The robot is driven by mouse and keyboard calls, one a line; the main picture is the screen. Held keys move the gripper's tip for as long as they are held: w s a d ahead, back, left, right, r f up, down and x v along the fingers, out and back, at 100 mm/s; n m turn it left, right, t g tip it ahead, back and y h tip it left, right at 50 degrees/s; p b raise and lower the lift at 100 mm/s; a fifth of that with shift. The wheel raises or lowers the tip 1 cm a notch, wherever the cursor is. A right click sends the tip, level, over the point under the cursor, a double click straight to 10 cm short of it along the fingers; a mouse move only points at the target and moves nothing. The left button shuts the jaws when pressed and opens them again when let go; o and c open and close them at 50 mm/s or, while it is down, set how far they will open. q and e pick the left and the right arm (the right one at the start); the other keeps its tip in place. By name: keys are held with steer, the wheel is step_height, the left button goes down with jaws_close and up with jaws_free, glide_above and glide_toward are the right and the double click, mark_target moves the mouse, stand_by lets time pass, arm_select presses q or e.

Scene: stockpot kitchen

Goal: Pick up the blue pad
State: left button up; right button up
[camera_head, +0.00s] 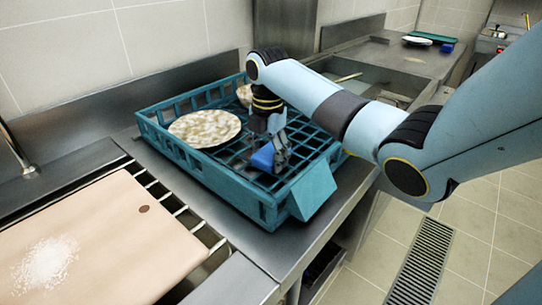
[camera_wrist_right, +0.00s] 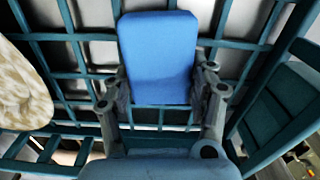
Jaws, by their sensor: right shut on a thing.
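The blue pad (camera_head: 263,158) is inside the teal crate (camera_head: 235,208), toward its right side. My right gripper (camera_head: 276,160) reaches down into the crate and is shut on the pad. In the right wrist view the blue pad (camera_wrist_right: 158,55) lies between the two fingers of my right gripper (camera_wrist_right: 162,92), over the crate's grid floor. Whether the pad touches the floor I cannot tell. My left gripper is not in view.
A speckled plate (camera_head: 205,128) and a bowl (camera_head: 244,95) sit in the crate. A cutting board (camera_head: 105,235) with white powder lies at the front left. A sink is behind my right arm. Farther back are a green tray (camera_head: 432,37) and another blue item (camera_head: 447,48).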

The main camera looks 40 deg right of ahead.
mark_target(272, 153)
steer(key=shift+r, duration=0.15)
steer(key=shift+r, duration=0.3)
steer(key=r, duration=0.3)
steer(key=shift+s+d+r, duration=0.25)
steer(key=shift+d+r, duration=0.1)
steer(key=shift+d, duration=0.05)
steer(key=s+d+r, duration=0.6)
steer(key=s, duration=0.2)
steer(key=shift+s+d+r, duration=0.2)
steer(key=shift+s+d, duration=0.05)
steer(key=shift+d, duration=0.05)
steer(key=o, duration=0.4)
steer(key=c, duration=0.3)
steer(key=shift+s, duration=0.1)
